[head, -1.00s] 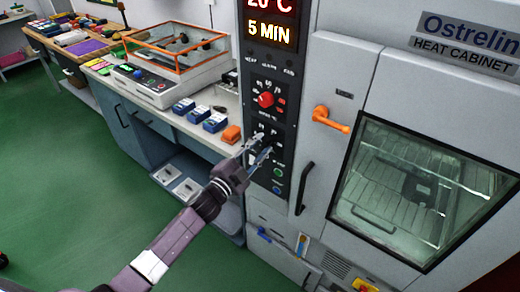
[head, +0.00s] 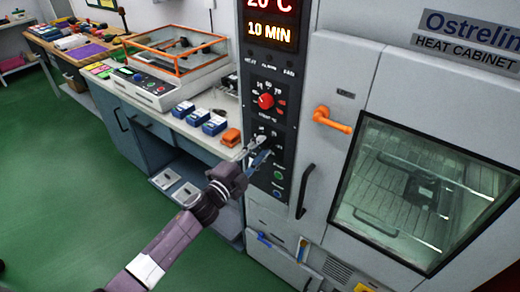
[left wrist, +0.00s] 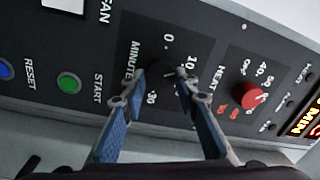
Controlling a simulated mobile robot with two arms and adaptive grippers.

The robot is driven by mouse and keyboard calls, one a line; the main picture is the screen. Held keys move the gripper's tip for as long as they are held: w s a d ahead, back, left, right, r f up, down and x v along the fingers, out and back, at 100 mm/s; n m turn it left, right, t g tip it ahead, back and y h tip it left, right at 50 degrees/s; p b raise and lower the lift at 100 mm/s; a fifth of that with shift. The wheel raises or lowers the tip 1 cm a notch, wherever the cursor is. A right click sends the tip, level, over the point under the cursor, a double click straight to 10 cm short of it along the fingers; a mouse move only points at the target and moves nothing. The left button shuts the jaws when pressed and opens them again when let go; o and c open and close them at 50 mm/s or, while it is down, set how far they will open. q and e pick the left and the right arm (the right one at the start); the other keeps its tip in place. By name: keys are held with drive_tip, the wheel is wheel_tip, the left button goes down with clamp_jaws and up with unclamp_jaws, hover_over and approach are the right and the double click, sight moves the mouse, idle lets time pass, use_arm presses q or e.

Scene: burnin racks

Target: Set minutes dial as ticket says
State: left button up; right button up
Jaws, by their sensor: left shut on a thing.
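The black minutes dial (left wrist: 161,68) sits on the cabinet's dark control panel (head: 259,75), beside the MINUTE lettering in the left wrist view. My left gripper (head: 266,147) is shut on this dial; in the left wrist view its fingertips (left wrist: 160,80) lie on either side of it. The fingers hide part of the dial and scale, so I cannot read its pointer. The lit display (head: 271,31) shows 20 °C and 10 MIN. I see no readable ticket. My right gripper is out of view.
The red heat dial (left wrist: 247,95) is beside the minutes dial. The green START button (left wrist: 69,82) and blue RESET button (left wrist: 5,70) lie on its other side. The heat cabinet's orange handle (head: 332,119) is to the right. A bench with blue blocks (head: 214,125) is left.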

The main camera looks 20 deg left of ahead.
use_arm(q)
drive_tip(key=o, duration=1.1)
drive_tip(key=shift+o, duration=0.2)
drive_tip(key=shift+s, duration=0.1)
drive_tip(key=v, duration=1.1)
drive_tip(key=shift+s, duration=0.4)
drive_tip(key=shift+a+f, duration=0.1)
